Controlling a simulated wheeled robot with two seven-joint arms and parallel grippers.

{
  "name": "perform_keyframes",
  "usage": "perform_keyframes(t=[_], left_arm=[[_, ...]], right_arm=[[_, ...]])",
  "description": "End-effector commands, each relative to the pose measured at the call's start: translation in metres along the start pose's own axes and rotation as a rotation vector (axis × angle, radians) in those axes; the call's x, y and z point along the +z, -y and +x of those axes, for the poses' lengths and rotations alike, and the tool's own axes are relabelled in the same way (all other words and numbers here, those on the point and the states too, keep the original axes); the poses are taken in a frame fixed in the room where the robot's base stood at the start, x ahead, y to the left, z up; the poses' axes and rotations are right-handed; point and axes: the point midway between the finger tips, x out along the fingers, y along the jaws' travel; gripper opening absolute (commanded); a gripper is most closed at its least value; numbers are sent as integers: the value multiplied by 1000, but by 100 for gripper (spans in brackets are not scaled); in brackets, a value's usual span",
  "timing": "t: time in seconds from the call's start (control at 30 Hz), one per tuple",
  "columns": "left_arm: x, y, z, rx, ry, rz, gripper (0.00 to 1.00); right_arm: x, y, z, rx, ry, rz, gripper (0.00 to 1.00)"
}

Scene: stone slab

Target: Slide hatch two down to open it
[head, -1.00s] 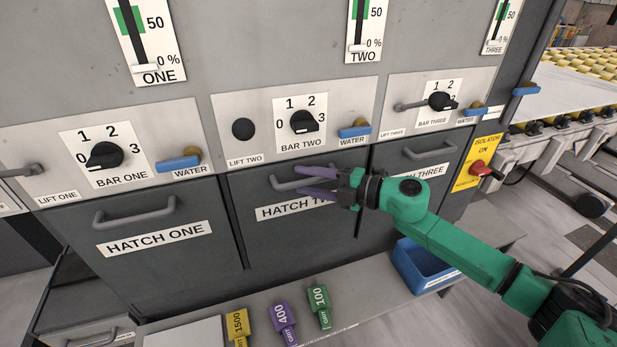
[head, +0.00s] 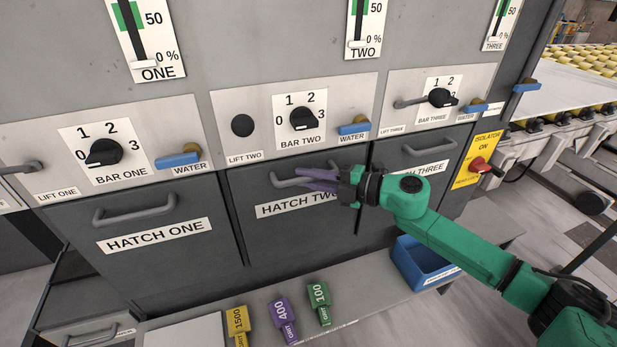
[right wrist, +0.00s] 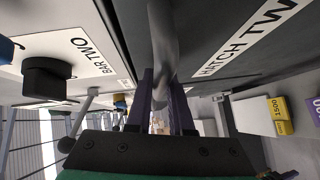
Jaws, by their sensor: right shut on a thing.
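Hatch two (head: 262,226) is a dark grey panel in the middle of the head view, with a white HATCH TWO label and a grey bar handle (head: 284,183) across its upper part. The hatch stands up, its top edge just under the BAR TWO panel. My right gripper (head: 318,180) has purple fingers and comes in from the right at the handle. It is shut on the handle, which runs between the fingers in the right wrist view (right wrist: 163,60). The fingers hide the handle's right part. My left gripper is not in view.
Hatch one (head: 150,260) is left and hatch three (head: 405,180) right, partly behind my arm. The BAR TWO knob (head: 303,119) and blue water lever (head: 355,128) are above. Below, a ledge carries yellow, purple and green grit blocks (head: 318,300) and a blue bin (head: 415,268).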

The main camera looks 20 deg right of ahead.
Motion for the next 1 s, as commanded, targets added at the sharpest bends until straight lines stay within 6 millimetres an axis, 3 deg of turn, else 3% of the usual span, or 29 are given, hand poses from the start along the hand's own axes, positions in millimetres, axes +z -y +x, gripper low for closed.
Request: perform_keyframes(t=[0.77, 1.0], left_arm=[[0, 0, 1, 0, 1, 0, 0], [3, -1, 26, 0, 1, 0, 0]], right_arm=[[0, -1, 0, 5, 1, -1, 0], [5, 31, 5, 3, 1, 1, 0]])
